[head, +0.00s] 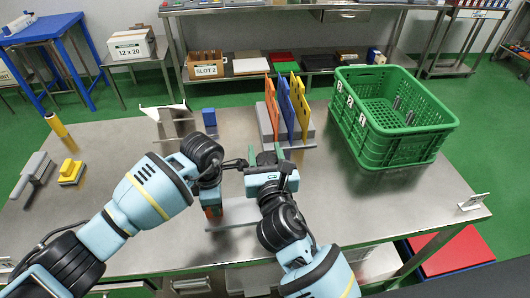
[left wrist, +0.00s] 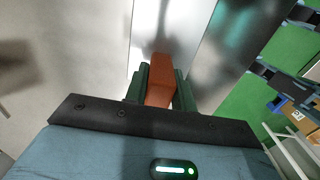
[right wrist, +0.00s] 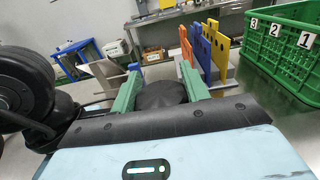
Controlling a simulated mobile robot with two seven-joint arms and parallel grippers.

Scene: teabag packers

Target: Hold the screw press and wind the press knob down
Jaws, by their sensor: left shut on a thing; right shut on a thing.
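The screw press shows in part at the middle front of the table in the head view. Its orange-brown part (head: 213,212) and flat pale base plate (head: 240,216) show below my grippers. My left gripper (left wrist: 160,88) is shut on the orange-brown part (left wrist: 161,66), which sits between its green fingers in the left wrist view. My right gripper (right wrist: 160,92) is shut on the round black press knob (right wrist: 162,97) in the right wrist view. In the head view my right gripper (head: 264,158) hides the knob and much of the press.
A green crate (head: 390,150) stands at the table's right. Orange, blue and yellow panels (head: 287,108) stand upright in a grey rack behind the right gripper.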

